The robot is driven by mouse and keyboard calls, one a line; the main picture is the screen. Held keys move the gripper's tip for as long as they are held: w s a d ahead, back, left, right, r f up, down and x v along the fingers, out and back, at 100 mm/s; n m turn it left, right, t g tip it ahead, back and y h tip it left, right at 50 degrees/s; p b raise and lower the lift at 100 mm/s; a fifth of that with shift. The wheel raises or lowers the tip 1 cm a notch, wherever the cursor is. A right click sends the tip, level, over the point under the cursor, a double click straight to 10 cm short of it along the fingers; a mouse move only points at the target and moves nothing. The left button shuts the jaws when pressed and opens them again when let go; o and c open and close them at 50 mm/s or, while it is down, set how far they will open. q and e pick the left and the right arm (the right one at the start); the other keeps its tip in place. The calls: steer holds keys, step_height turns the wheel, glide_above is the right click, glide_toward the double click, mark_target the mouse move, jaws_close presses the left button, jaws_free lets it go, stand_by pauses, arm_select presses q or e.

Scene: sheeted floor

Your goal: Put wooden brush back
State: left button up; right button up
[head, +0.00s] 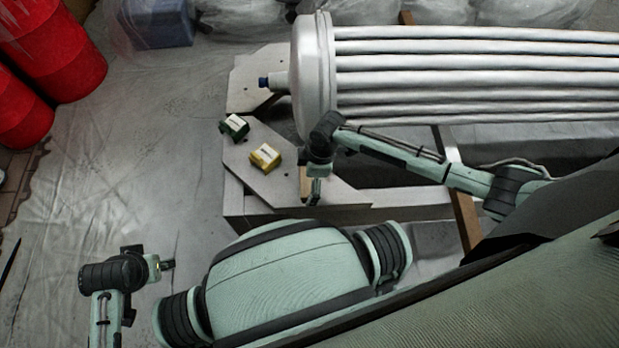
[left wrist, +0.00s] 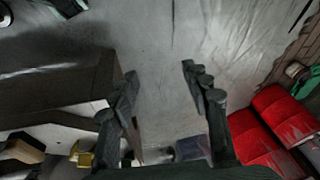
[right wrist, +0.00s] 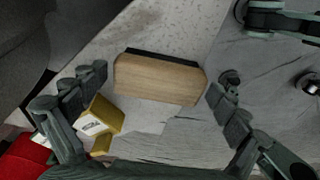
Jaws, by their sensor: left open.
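The wooden brush (right wrist: 158,78) is a light-brown block with a dark strip along its far edge. In the right wrist view it lies lengthwise between the two fingers of my right gripper (right wrist: 160,82), with a small gap at each end. The head view shows part of the brush (head: 304,184) beside my right gripper (head: 314,198), over the pale metal bench (head: 340,192) near its front edge. My right gripper is spread wide. My left gripper (head: 168,265) is open and empty over the floor, away from the bench; its spread fingers show in the left wrist view (left wrist: 160,75).
A yellow box (head: 265,157) and a green box (head: 234,126) lie on the bench left of the brush. A large ribbed metal tube assembly (head: 460,75) rests behind. Red barrels (head: 55,50) stand at far left. The floor between is clear.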

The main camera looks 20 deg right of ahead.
steer(key=shift+r, duration=0.25)
arm_select(q)
steer(key=f, duration=0.1)
steer(key=f+p, duration=0.1)
steer(key=f, duration=0.1)
steer(key=f+p, duration=0.1)
steer(key=shift+s+d+f, duration=0.1)
steer(key=shift+s+f, duration=0.25)
arm_select(e)
step_height(320, 180, up, 12)
steer(key=d, duration=0.1)
steer(key=shift+s+d+f, duration=0.15)
steer(key=shift+s+d, duration=0.1)
steer(key=shift+d, duration=0.1)
